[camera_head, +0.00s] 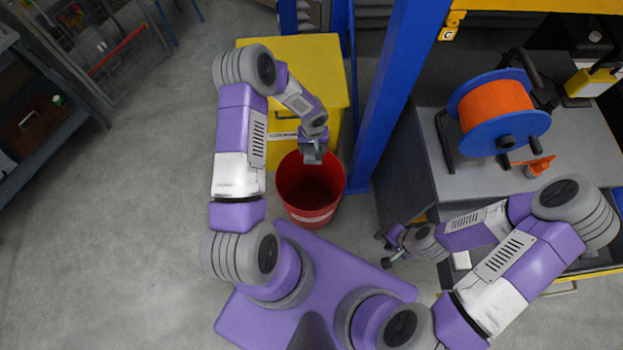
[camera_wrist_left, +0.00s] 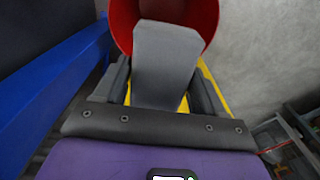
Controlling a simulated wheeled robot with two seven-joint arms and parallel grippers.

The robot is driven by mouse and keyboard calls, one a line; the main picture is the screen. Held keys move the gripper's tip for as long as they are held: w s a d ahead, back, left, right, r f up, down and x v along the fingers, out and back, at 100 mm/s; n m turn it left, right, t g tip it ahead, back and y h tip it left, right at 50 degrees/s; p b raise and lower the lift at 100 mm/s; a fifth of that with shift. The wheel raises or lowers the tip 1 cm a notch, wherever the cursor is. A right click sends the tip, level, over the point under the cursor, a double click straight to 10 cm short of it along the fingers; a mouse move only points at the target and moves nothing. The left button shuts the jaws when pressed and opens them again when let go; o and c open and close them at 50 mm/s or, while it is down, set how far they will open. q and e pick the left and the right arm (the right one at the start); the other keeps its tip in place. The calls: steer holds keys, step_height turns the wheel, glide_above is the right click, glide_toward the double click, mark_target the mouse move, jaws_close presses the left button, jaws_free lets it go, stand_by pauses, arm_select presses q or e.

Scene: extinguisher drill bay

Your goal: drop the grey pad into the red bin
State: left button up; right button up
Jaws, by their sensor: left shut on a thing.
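The red bin (camera_head: 312,216) stands open on the floor in front of a yellow cabinet. My left gripper (camera_head: 312,155) is above the far rim of the bin. It is shut on the grey pad (camera_wrist_left: 165,60), which fills the space between its fingers in the left wrist view. The pad overlaps the mouth of the red bin (camera_wrist_left: 122,22) there. In the head view the pad is hard to tell apart from the grey fingers. My right gripper (camera_head: 384,250) is low beside the grey workbench, with its fingers apart and nothing between them.
The yellow cabinet (camera_head: 335,75) is behind the bin. A blue post (camera_head: 385,95) rises close to the bin's right side. The floor at the left is clear.

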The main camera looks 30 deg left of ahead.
arm_select(q)
step_height(320, 180, down, 20)
steer(key=s+a+n+b, duration=0.1)
steer(key=s+n+b, duration=0.1)
steer(key=b, duration=0.4)
steer(key=shift+a+n+b, duration=0.15)
steer(key=shift+n+b, duration=0.15)
steer(key=shift+r, duration=0.15)
steer(key=o, duration=1.1)
steer(key=shift+s, duration=0.1)
step_height(320, 180, up, 8)
steer(key=p, duration=0.1)
steer(key=shift+f+p, duration=0.25)
steer(key=shift+p, duration=0.15)
